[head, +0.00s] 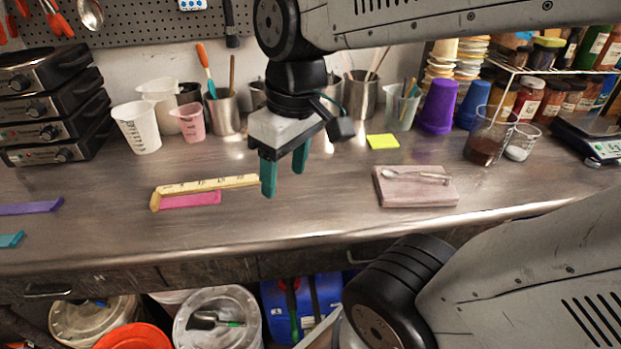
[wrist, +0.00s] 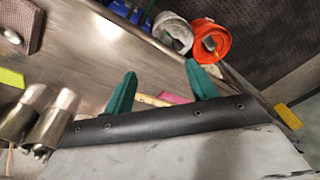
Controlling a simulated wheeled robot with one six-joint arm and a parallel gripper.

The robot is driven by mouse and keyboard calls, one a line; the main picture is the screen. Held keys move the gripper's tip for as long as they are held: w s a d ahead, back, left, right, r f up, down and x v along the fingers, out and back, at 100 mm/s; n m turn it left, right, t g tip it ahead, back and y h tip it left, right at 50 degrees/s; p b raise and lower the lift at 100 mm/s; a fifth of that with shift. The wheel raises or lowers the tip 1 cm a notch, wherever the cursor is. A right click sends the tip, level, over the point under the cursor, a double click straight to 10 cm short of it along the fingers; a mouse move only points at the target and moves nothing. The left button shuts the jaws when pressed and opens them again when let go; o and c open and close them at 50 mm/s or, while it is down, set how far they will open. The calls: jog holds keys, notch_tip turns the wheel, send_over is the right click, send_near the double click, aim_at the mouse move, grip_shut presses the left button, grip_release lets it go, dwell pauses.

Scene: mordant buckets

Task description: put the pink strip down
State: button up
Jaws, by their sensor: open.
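The pink strip (head: 190,200) lies flat on the steel bench in the head view, along the front side of a yellow folding ruler (head: 215,185). A small part of the pink strip (wrist: 176,98) also shows in the wrist view, between the green fingers. My gripper (head: 284,180) is open and empty, its two green fingers apart and pointing down. It hangs above the bench, to the right of the pink strip and near the ruler's right end. In the wrist view both fingers of my gripper (wrist: 162,85) show with a gap between them.
A purple strip (head: 30,207) and a teal strip (head: 11,240) lie at the left. A wooden board (head: 388,190) with a spoon lies right of my gripper. A yellow note (head: 382,141), beakers and cups stand behind. The front middle bench is clear.

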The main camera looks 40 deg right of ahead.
jog(key=s+m, duration=0.1)
jog(key=s, duration=0.2)
jog(key=s+d+m+h, duration=0.1)
jog(key=shift+s+f+m, duration=0.1)
jog(key=shift+s+m, duration=0.2)
jog(key=shift+s, duration=0.05)
dwell(1.7)
